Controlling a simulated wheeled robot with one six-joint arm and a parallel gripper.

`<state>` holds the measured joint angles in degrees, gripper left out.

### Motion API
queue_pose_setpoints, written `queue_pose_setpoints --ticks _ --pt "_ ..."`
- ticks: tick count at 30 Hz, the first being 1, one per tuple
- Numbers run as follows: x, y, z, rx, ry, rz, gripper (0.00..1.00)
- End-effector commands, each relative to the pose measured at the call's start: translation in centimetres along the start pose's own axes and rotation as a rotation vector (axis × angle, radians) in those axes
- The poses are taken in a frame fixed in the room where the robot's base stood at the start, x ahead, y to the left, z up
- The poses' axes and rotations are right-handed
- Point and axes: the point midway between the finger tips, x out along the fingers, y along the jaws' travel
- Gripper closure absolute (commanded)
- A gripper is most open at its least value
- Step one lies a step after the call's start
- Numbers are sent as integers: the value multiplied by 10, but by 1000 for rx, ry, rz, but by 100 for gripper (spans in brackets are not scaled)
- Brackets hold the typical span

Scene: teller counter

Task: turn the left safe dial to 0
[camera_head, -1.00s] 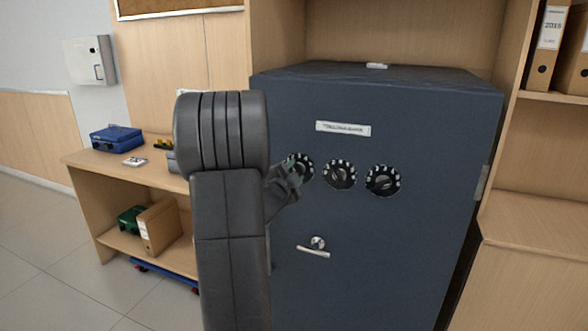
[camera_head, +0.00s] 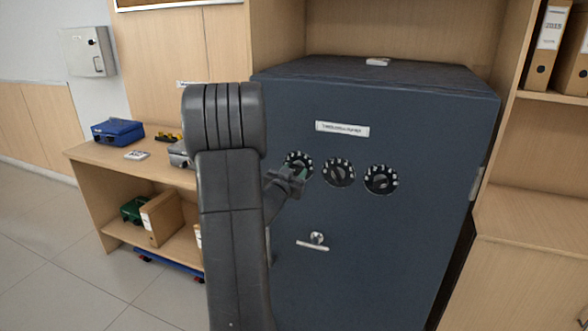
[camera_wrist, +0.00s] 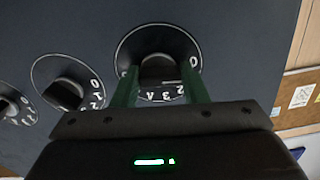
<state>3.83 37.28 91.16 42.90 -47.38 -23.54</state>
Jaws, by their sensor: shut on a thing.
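The left safe dial (camera_head: 297,159) is a round black dial with pale marks, leftmost of three in a row on the dark blue safe (camera_head: 400,250). My gripper (camera_head: 292,174) is at its lower part and hides some of it. In the wrist view the same dial (camera_wrist: 158,38) is the rightmost, seen turned over, and my gripper's green fingers (camera_wrist: 160,84) stand on either side of its dark central knob (camera_wrist: 158,68), shut on it. A 0 shows at the dial's right edge there, and 2, 3 and 4 below. The pointer is unclear.
The middle dial (camera_head: 339,173) and right dial (camera_head: 381,180) sit close beside it. A silver handle (camera_head: 313,246) is below. A wooden shelf unit (camera_head: 90,166) with a blue box (camera_head: 118,132) stands left. Wooden cabinets flank the safe.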

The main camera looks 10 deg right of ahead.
Motion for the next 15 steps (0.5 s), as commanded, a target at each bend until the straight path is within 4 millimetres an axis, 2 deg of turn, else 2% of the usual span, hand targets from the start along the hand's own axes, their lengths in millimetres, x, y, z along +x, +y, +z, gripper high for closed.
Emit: queue_pose_setpoints --ticks 6,15 --pt "0 0 2 -106 -5 0 83" --pt "-1 1 2 -165 -5 0 83"
